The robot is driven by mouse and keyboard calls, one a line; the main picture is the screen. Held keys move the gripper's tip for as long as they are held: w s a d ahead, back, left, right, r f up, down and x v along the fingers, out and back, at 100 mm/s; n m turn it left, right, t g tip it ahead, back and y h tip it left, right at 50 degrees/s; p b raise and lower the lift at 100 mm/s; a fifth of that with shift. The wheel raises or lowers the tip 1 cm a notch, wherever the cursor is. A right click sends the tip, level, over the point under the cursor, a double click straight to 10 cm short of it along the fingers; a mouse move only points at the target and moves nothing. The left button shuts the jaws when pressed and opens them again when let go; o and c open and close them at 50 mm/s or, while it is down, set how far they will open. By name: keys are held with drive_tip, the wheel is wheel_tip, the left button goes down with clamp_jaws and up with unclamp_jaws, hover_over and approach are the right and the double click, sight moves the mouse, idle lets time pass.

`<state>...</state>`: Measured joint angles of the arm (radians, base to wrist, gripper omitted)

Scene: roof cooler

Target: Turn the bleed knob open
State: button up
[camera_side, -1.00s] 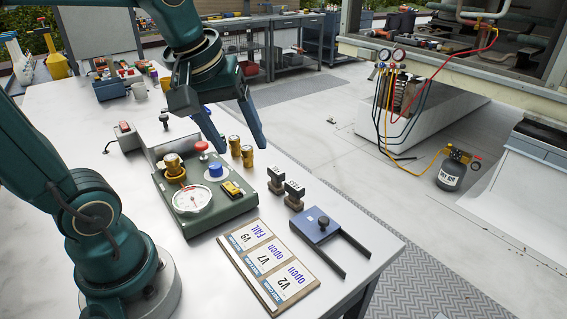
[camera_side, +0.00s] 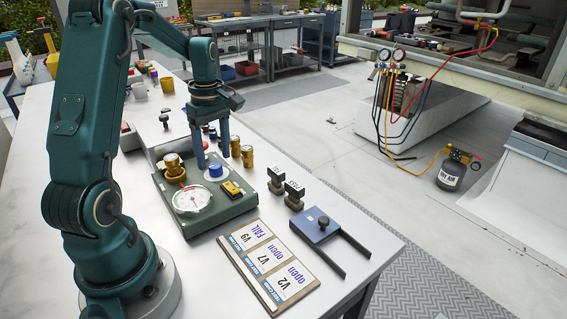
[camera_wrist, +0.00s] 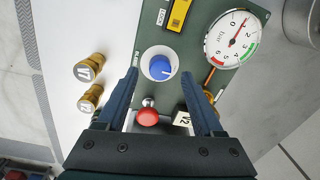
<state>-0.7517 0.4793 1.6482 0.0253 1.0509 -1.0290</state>
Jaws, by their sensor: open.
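The blue knob (camera_side: 215,170) sits on a white disc on the green panel box (camera_side: 222,208). In the wrist view the blue knob (camera_wrist: 161,67) has a pale pointer mark on it. My gripper (camera_side: 212,160) is open and points down over the box, its fingers on either side of the knob's line. In the wrist view my gripper (camera_wrist: 160,76) frames the knob between its two fingertips. Whether the fingers touch the knob or stay above it I cannot tell. A red-topped knob (camera_wrist: 148,117) lies between the fingers, nearer the palm; the fingers hide it in the side view.
The box carries a round gauge (camera_side: 192,200), a yellow switch (camera_side: 232,188) and a brass fitting (camera_side: 174,168) close to the fingers. Brass fittings (camera_side: 247,157) stand beside the box. A card board (camera_side: 268,266) and a blue plate tool (camera_side: 318,228) lie at the front.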

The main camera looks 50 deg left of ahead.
drive_tip(key=shift+f, duration=1.15)
drive_tip(key=shift+c, duration=0.3)
clamp_jaws()
